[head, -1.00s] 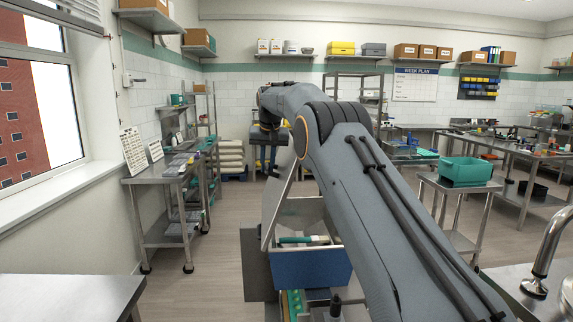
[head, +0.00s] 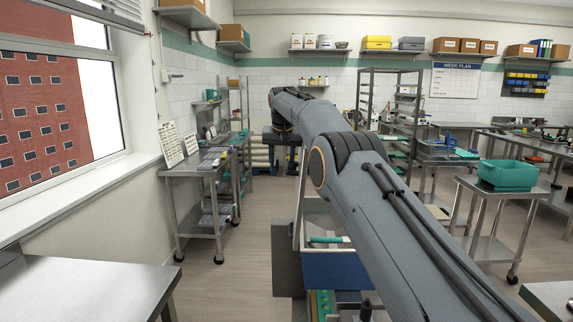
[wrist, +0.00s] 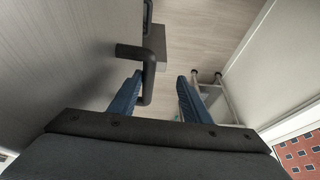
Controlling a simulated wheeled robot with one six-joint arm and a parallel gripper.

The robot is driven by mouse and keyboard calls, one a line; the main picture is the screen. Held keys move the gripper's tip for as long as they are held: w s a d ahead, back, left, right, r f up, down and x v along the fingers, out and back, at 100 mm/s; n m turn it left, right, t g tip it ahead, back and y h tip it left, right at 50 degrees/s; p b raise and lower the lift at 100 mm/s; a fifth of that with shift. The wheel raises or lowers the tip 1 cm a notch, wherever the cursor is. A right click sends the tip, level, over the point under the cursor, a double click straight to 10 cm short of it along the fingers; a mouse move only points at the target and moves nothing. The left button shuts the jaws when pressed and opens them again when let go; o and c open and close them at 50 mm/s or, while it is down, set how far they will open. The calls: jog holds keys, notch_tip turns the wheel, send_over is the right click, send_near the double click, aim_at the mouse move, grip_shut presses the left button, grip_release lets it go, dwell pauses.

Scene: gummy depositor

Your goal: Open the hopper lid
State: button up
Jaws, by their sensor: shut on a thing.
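The hopper lid is a grey metal panel that fills the left of the wrist view (wrist: 60,65). In the head view the lid (head: 299,205) stands raised and steep at the left of the blue hopper (head: 338,271). A black bar handle (wrist: 149,72) sticks out from the lid. My gripper (wrist: 160,82) has its two blue fingers around the handle, which lies close against the left finger. In the head view my arm hides part of the hopper. A green-handled tool (head: 326,240) shows inside the hopper's open top.
A steel side table (head: 88,285) stands at the lower left and a steel rack table (head: 200,172) beyond it. A green bin (head: 507,175) sits on a small steel table at the right. Bare floor (head: 240,250) lies left of the hopper.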

jog(key=shift+s+a+f, duration=0.15)
jog(key=shift+a+f, duration=0.45)
jog(key=shift+f, duration=0.35)
jog(key=o, duration=0.8)
jog(key=shift+a+f, duration=0.1)
jog(key=shift+a, duration=0.15)
jog(key=shift+d, duration=0.3)
jog(key=shift+c, duration=0.2)
jog(key=shift+r, duration=0.25)
jog(key=b+v, duration=0.2)
jog(key=v, duration=0.5)
jog(key=shift+d+r, duration=0.2)
jog(key=shift+r, duration=0.25)
